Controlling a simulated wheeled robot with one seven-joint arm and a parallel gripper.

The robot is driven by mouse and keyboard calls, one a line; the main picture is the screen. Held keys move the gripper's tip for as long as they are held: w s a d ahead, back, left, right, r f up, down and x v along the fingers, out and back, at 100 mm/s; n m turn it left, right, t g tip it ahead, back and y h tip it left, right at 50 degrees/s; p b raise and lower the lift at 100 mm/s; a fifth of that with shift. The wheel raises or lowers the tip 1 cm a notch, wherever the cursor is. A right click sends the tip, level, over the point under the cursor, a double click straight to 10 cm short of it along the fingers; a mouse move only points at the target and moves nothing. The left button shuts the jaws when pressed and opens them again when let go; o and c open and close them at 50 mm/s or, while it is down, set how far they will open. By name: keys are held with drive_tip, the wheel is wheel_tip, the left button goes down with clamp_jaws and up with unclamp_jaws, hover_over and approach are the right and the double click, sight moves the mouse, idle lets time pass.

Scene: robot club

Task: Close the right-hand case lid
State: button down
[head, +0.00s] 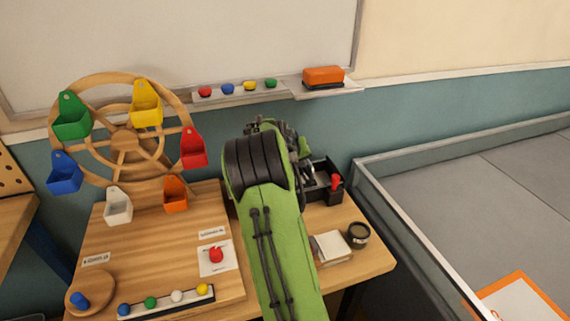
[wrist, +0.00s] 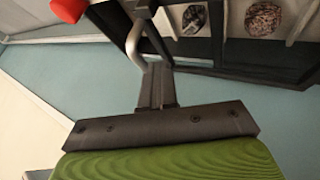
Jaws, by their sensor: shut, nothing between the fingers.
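A dark case (head: 322,196) stands at the back right of the wooden table, partly hidden behind my arm. A red knob (head: 336,182) shows at its right side; a red piece also shows at the top left of the wrist view (wrist: 68,8). In the wrist view, the dark case frame (wrist: 235,55) has pale compartments holding two speckled round pieces. A bent metal rod (wrist: 134,42) is close beside my fingertips; I cannot tell whether they touch. My gripper (wrist: 156,85) is shut and empty, just below the case frame in that view. I cannot clearly make out the lid's angle.
A wooden wheel (head: 124,140) with coloured buckets stands at left. A black round pot (head: 358,234) and a pale pad (head: 331,246) lie right of my arm. A walled grey field (head: 470,190) borders the table's right. A whiteboard tray (head: 322,88) is behind.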

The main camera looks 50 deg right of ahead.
drive_tip(key=s+d+p, duration=0.1)
drive_tip(key=s+d, duration=0.3)
drive_tip(key=d, duration=0.4)
drive_tip(key=shift+s+d+p, duration=0.35)
drive_tip(key=shift+d+p, duration=0.05)
